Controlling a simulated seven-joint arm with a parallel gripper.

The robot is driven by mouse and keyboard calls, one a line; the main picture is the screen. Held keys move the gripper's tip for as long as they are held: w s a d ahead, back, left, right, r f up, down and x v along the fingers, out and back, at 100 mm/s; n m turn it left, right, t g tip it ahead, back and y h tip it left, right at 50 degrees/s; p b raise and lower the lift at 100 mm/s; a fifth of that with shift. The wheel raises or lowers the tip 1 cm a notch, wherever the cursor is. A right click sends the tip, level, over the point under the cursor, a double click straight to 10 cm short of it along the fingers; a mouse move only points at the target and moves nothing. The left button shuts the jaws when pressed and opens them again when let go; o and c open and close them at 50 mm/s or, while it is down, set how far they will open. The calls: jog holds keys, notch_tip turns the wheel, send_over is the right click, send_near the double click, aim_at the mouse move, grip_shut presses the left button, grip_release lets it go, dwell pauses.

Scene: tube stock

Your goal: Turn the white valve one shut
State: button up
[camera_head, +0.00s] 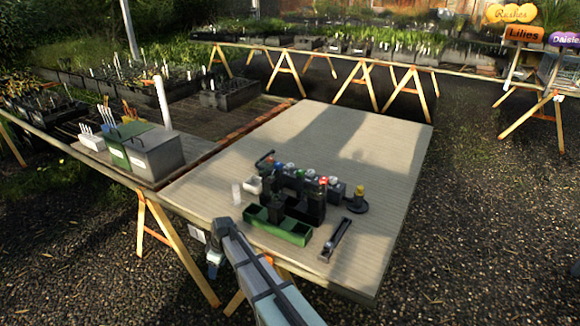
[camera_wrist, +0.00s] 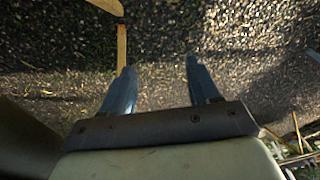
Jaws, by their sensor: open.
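A dark block-like stand (camera_head: 290,200) stands on the table, left of its middle. Small coloured caps run along its top, among them red, blue and white. A whitish cap (camera_head: 309,172) shows near the middle of that row. The caps are too small to tell which is the white valve or how it is turned. My gripper (camera_head: 212,268) hangs off the table's near left edge, apart from the stand. In the wrist view my gripper (camera_wrist: 160,68) has its two fingers spread, with only gravel below and nothing between them.
A green tray (camera_head: 291,234) sits in front of the stand. A dark narrow holder (camera_head: 335,240) lies to its right, and a round-based item with a yellow top (camera_head: 358,199) stands behind that. The table's (camera_head: 385,150) far and right parts are clear. Grey and green bins (camera_head: 153,155) stand left.

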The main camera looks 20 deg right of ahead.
jog(key=w+a+r+n+t+y, duration=0.1)
jog(key=w+a+r, duration=0.2)
jog(key=w+r, duration=0.3)
jog(key=w+a+r+n, duration=0.2)
jog(key=w+a+r, duration=0.2)
jog(key=r, duration=0.3)
jog(key=w+d+r, duration=0.9)
jog(key=w+r, duration=0.2)
jog(key=w, duration=0.1)
notch_tip(320, 180, up, 10)
jog(key=m+g+h, duration=0.1)
jog(key=m+h, duration=0.3)
send_over(290, 164)
notch_tip(290, 164, down, 13)
jog(key=shift+s+f, duration=0.1)
jog(key=shift+s, duration=0.05)
jog(key=shift+c, duration=0.2)
